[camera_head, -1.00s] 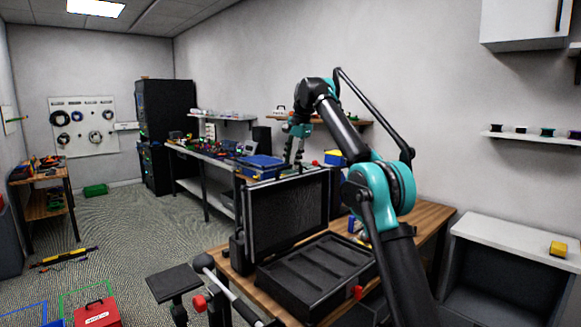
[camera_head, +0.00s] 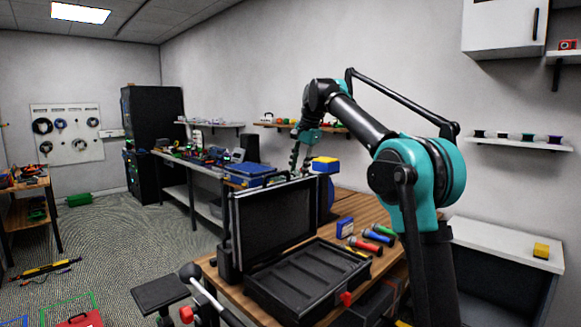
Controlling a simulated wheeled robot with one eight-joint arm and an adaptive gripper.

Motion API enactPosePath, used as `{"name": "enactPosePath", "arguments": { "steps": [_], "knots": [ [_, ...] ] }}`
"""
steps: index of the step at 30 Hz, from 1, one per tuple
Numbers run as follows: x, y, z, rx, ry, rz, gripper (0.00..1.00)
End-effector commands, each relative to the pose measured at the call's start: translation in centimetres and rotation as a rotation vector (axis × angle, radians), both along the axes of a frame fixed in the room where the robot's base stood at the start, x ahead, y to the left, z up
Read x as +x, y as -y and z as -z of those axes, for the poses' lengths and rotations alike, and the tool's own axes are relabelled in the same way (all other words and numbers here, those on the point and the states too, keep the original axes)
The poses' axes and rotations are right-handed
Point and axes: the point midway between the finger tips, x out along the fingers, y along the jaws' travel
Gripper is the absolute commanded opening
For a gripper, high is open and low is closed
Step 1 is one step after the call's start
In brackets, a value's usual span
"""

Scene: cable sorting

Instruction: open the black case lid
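The black case stands on the wooden bench, with its lid (camera_head: 272,217) raised, standing roughly upright and leaning slightly back. Its lower tray (camera_head: 312,280) is open to view, with several long empty-looking compartments. My gripper (camera_head: 294,158) hangs from the teal wrist beyond the lid's top edge, pointing down. It looks apart from the lid, but its tips are small and partly hidden, so I cannot tell whether the fingers are open or touching anything.
On the wooden bench (camera_head: 350,206), right of the case, lie a blue box (camera_head: 345,226) and several coloured-handled tools (camera_head: 378,237). A blue case (camera_head: 250,172) lies on the far workbench. A white side cabinet (camera_head: 500,245) is at right.

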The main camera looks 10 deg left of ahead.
Motion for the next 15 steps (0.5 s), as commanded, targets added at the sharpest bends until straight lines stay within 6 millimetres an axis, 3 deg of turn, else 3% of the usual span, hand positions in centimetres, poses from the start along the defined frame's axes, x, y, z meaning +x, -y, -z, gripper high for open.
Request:
{"name": "enactPosePath", "arguments": {
  "steps": [6,15],
  "knots": [
    [-1.3,1.6,0.0,0.000,0.000,0.000,0.34],
    [-1.6,2.0,0.0,0.000,0.000,0.000,0.34]
  ]
}}
